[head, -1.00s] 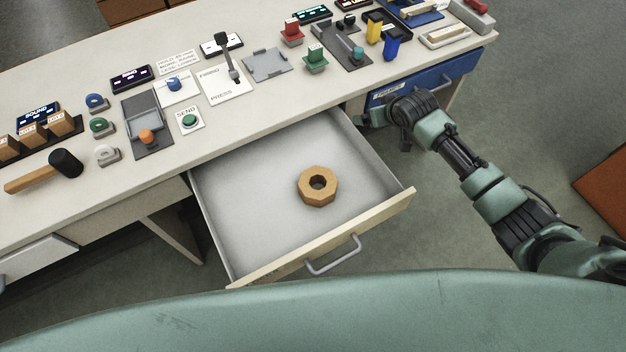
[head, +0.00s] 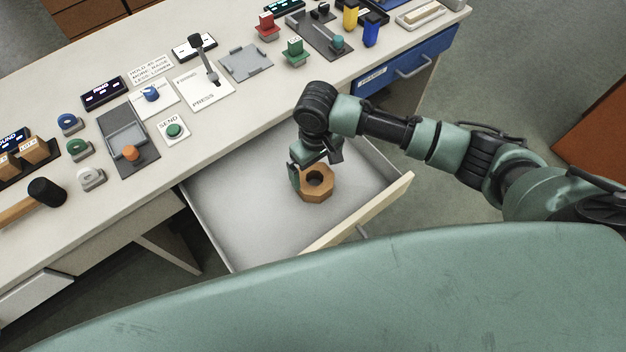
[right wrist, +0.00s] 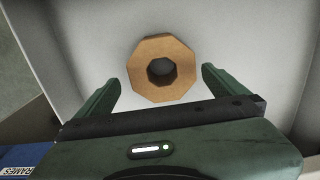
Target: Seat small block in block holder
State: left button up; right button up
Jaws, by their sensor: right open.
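A wooden octagonal block with a round hole (head: 324,191) lies on the floor of the open drawer. It also shows in the right wrist view (right wrist: 148,90), between and just beyond the two fingers. My right gripper (head: 314,162) is open and empty, over the drawer beside and partly in front of the block; it also shows in the right wrist view (right wrist: 160,77). Whether a finger touches the block I cannot tell. A dark rack (head: 76,149) holding labelled wooden blocks (head: 35,150) stands at the left of the bench. My left gripper is out of view.
The open drawer (head: 240,225) has walls around the block and a wooden front (head: 370,210). The bench top (head: 215,125) above carries buttons, levers, a black-headed mallet (head: 45,192) and a grey plate (head: 246,62). A blue drawer (head: 385,75) is at the right.

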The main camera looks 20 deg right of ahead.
notch_tip(320, 180, down, 5)
jog(key=shift+a+f, duration=0.1)
jog(key=shift+a, duration=0.05)
jog(key=c, duration=1.3)
jog(key=shift+c, duration=1.1)
jog(key=shift+r, duration=0.25)
